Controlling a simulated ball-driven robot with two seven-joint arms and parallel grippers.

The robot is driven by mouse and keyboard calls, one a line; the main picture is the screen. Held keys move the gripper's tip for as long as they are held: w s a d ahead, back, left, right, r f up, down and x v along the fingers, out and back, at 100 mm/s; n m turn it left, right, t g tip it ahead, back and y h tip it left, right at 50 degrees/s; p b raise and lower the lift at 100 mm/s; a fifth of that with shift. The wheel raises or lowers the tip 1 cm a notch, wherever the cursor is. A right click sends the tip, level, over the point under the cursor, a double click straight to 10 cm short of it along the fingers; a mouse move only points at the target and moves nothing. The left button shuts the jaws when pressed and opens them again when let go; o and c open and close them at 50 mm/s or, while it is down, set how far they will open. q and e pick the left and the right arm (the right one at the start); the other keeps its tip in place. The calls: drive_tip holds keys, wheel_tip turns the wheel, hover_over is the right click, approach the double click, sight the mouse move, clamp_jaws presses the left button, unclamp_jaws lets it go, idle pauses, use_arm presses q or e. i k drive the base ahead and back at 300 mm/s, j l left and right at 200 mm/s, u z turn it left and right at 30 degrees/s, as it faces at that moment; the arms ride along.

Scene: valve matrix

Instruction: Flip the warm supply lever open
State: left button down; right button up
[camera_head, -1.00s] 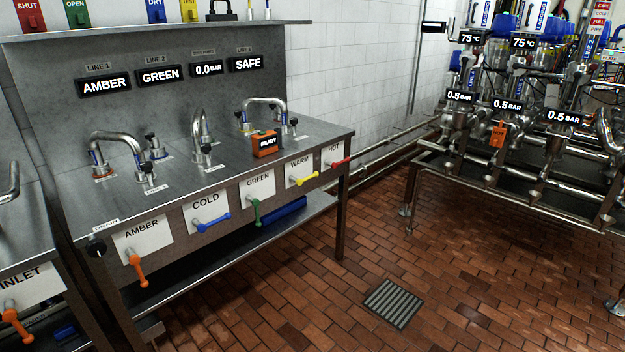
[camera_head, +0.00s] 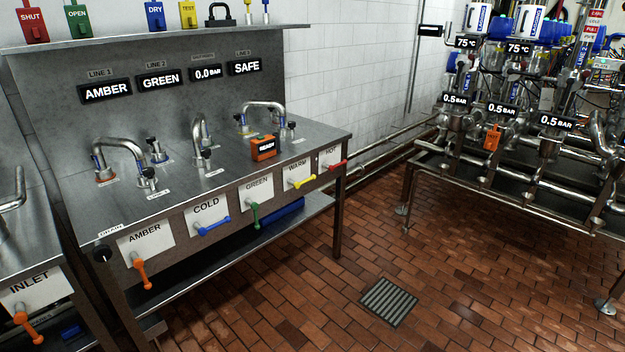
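The warm supply lever (camera_head: 303,183) is yellow and sits on the front of the steel bench, under the white WARM label (camera_head: 296,170). It lies near horizontal, slanting slightly up to the right. To its left is the green lever (camera_head: 255,214), which hangs down. To its right is the red HOT lever (camera_head: 336,165), slanting up to the right. Neither of my grippers shows in the head view, and nothing touches the warm lever.
The steel bench (camera_head: 215,185) also carries a blue COLD lever (camera_head: 213,225) and an orange AMBER lever (camera_head: 142,273). An orange READY box (camera_head: 263,148) stands on top. The brick floor (camera_head: 310,290) before the bench is clear, with a drain grate (camera_head: 389,301). A pipe rack (camera_head: 500,170) stands at right.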

sight(307, 180)
drive_tip(key=i+l, duration=0.35)
drive_tip(key=i+l+u, duration=0.15)
drive_tip(key=i+l, duration=0.55)
drive_tip(key=l, duration=0.15)
drive_tip(key=i+l+u, duration=0.1)
drive_tip(key=i+l, duration=0.55)
drive_tip(key=l, duration=0.2)
drive_tip(key=i+l+u, duration=0.15)
drive_tip(key=i+l, duration=0.15)
drive_tip(key=l, duration=0.15)
drive_tip(key=i+l, duration=0.3)
drive_tip(key=l, duration=0.2)
